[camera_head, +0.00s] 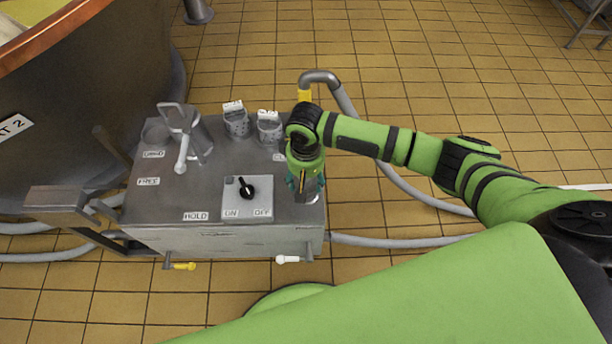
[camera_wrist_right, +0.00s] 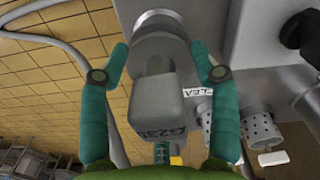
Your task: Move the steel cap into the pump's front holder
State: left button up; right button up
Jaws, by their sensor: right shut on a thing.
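My right gripper (camera_head: 306,183) points down over the front right corner of the grey pump box (camera_head: 175,215). Its teal fingers are closed on the steel cap (camera_wrist_right: 157,95), a grey piece with a blocky, marked grip between the fingers in the right wrist view. In the head view the gripper hides most of the cap. A grey round part (camera_wrist_right: 158,22) shows just beyond the cap, at the pump's corner. It may be the front holder; I cannot tell whether the cap touches it or sits in it. My left gripper is not in view.
Two perforated steel cups (camera_head: 237,122) (camera_head: 269,130) stand at the pump's back edge. A black switch (camera_head: 247,190) is on its top, with a lever (camera_head: 181,155) to the left. A grey hose (camera_head: 352,118) curves behind my right arm. A copper vat (camera_head: 90,90) stands left.

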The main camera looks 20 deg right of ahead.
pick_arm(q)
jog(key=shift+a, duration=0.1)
pick_arm(e)
jog(key=shift+f, duration=0.3)
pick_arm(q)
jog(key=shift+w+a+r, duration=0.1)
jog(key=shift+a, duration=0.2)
pick_arm(e)
jog(key=shift+f, duration=0.2)
jog(key=o, duration=1.4)
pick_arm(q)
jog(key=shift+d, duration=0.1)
